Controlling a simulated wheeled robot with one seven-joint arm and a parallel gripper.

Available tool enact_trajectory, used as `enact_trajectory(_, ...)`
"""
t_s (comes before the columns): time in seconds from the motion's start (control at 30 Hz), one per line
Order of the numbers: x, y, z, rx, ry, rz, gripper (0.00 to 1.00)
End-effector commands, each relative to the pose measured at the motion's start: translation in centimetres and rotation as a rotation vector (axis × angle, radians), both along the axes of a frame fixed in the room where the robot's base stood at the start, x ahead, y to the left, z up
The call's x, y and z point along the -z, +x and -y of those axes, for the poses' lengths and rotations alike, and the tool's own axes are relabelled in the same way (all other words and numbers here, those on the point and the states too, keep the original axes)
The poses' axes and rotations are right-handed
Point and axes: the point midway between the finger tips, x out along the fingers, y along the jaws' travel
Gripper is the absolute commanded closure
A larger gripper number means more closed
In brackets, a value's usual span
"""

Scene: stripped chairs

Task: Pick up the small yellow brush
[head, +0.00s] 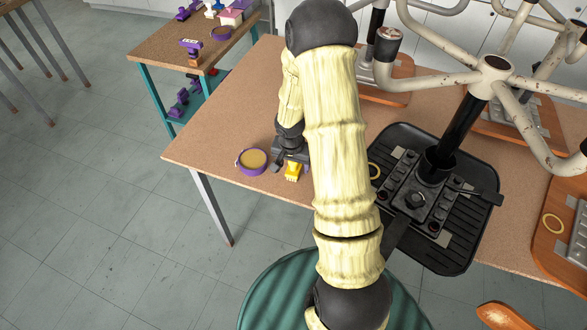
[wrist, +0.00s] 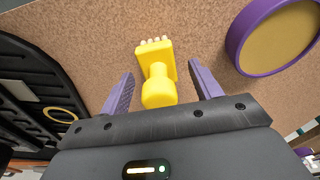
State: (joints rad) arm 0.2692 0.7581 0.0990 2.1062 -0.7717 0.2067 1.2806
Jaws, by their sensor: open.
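The small yellow brush (head: 293,171) lies on the brown table near its front left edge. In the wrist view the brush (wrist: 157,75) has its pale bristles pointing away and its rounded handle toward my gripper. My gripper (wrist: 161,85) is open, with one purple finger on each side of the handle. Gaps show between the fingers and the brush. In the head view my gripper (head: 290,160) is just above the brush, and my arm covers part of the table beside it.
A purple-rimmed round container (head: 252,161) stands just left of the brush; it is close at upper right in the wrist view (wrist: 275,40). A black tray (head: 455,255) with a chair mechanism lies to the right.

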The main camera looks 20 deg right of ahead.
Motion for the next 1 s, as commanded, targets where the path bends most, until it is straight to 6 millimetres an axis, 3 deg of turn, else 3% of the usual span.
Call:
enact_trajectory(0.1,0.0,0.0,0.0,0.0,0.0,0.0,0.38)
enact_trajectory(0.3,0.0,0.0,0.0,0.0,0.0,0.0,0.78)
enact_trajectory(0.37,0.0,0.0,0.0,0.0,0.0,0.0,0.86)
enact_trajectory(0.7,-0.7,0.1,0.0,0.0,0.0,0.003,0.87)
enact_trajectory(1.0,-5.7,0.1,0.2,0.004,0.0,0.005,0.87)
